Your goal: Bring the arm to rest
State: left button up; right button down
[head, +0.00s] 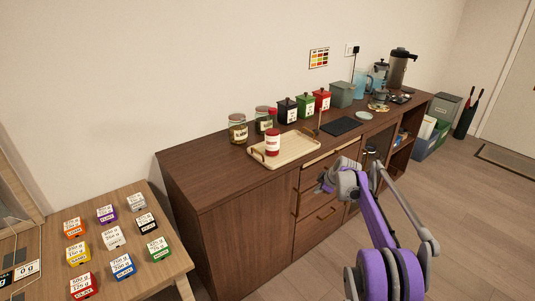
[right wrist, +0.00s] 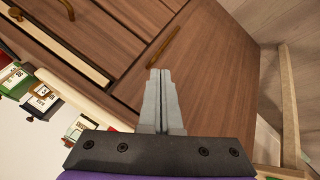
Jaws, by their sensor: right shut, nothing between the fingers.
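My right arm (head: 375,225) is purple and grey and reaches up from the lower right in the head view. Its right gripper (head: 325,184) is in front of the wooden sideboard (head: 240,240), near the drawer fronts and below the tray. In the right wrist view the two grey fingers (right wrist: 162,100) are together with nothing between them. Sideboard drawer fronts and handles show beyond the fingertips. My left gripper does not show in either view.
A tray (head: 290,152) with a red-and-white jar (head: 272,143) is on the sideboard, beside jars and canisters. A small table (head: 148,262) at lower left holds several coloured boxes. Floor (head: 465,210) is clear at right. An umbrella stand (head: 466,120) is by the wall.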

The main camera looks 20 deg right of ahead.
jog(key=s+a+r+m+g+p, duration=0.1)
jog(key=s+a+r+m+p, duration=0.1)
jog(key=s+a+r, duration=0.65)
jog(key=s+a+r+m+p, duration=0.25)
jog(key=s+a+r, duration=0.25)
jog(key=s+a, duration=0.55)
jog(key=s+a+f+m+p, duration=0.2)
jog(key=s+a, duration=0.3)
jog(key=s, duration=0.6)
jog(key=s+a+f+m+p, duration=0.2)
jog(key=s+a, duration=0.4)
jog(key=s, duration=0.6)
jog(key=shift+s+m+g+p, duration=0.25)
jog(key=shift+m+g+p, duration=0.05)
jog(key=shift+m+p, duration=0.05)
jog(key=shift+s+d, duration=0.1)
jog(key=shift+d, duration=0.05)
